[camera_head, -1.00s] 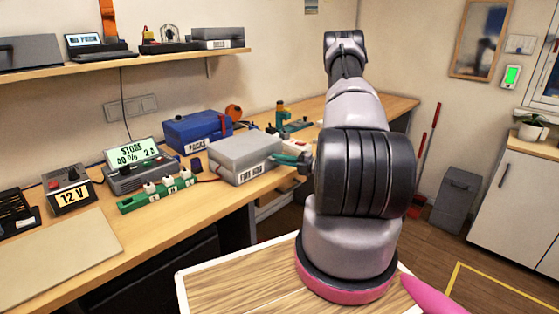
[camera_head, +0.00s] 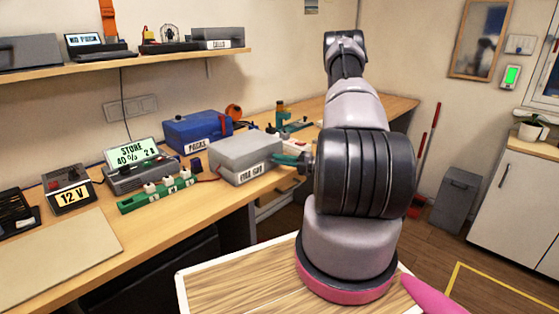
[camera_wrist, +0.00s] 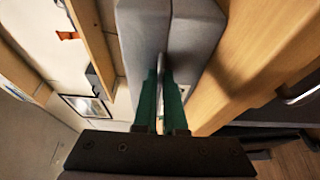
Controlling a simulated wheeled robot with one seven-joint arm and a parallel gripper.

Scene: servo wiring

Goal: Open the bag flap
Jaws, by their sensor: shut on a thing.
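The grey bag (camera_head: 240,149) lies on the workbench with a white label on its front side; its top looks flat and closed. My gripper (camera_head: 291,159) is at the bag's right end, its green fingers reaching in from the right. In the wrist view the green fingers (camera_wrist: 163,98) are shut on a thin pale edge or tab (camera_wrist: 164,68) at the grey bag (camera_wrist: 196,32), between two grey parts. I take this tab to be part of the bag's flap; the fingers hide most of it.
A blue case (camera_head: 196,131) stands behind the bag. A green strip with white parts (camera_head: 158,192), a charger (camera_head: 139,172) and a 12 V supply (camera_head: 69,192) stand to the left. A tan mat (camera_head: 60,258) lies at front left. A shelf (camera_head: 130,67) hangs above.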

